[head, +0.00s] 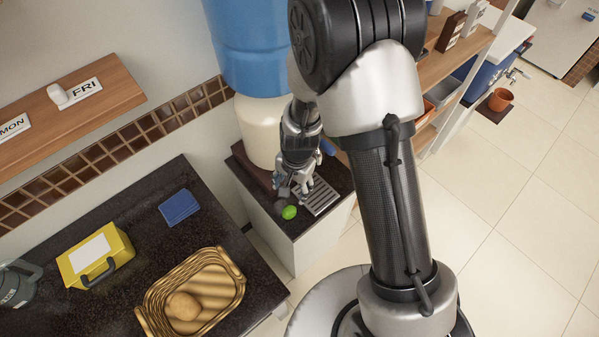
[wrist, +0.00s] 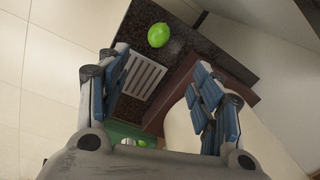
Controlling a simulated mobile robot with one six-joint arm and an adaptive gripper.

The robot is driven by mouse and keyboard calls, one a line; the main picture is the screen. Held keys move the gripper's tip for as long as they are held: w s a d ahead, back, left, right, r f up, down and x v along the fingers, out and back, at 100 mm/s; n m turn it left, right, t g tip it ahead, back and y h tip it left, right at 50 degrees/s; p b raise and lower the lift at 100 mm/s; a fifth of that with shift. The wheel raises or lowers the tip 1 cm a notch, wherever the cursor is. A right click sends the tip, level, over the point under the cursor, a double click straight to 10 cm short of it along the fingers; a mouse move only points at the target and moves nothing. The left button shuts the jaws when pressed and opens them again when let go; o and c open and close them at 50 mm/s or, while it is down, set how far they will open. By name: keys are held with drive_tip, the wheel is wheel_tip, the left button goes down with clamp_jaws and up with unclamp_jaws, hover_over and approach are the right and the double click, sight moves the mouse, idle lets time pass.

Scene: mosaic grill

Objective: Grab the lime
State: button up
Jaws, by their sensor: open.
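The lime (head: 289,212) is small and bright green. It lies on the dark top of a small cabinet, near its front corner in the head view. In the wrist view the lime (wrist: 158,35) lies ahead of the fingertips, near the edge of the dark surface. My gripper (head: 296,190) is above the cabinet top, close to the lime but apart from it. In the wrist view my gripper (wrist: 156,72) has its two blue-padded fingers spread wide with nothing between them.
A metal drip grate (head: 321,198) lies right of the lime. A water dispenser with a blue bottle (head: 250,45) stands behind. On the left counter are a wicker basket (head: 238,283) with a round brown item, a yellow box (head: 75,268) and a blue cloth-like item (head: 179,207).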

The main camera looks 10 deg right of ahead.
drive_tip(key=b, duration=0.5)
approach(290, 209)
drive_tip(key=f, duration=0.5)
drive_tip(key=shift+w+a+f, duration=0.1)
drive_tip(key=shift+a+f, duration=0.05)
drive_tip(key=shift+a, duration=0.15)
drive_tip(key=f+b, duration=0.1)
drive_tip(key=f, duration=0.2)
drive_tip(key=f+b, duration=0.2)
drive_tip(key=shift+w+a+f, duration=0.2)
drive_tip(key=shift+w+f, duration=0.05)
drive_tip(key=shift+f, duration=0.1)
drive_tip(key=shift+r, duration=0.1)
drive_tip(key=shift+c, duration=0.4)
drive_tip(key=c, duration=1.1)
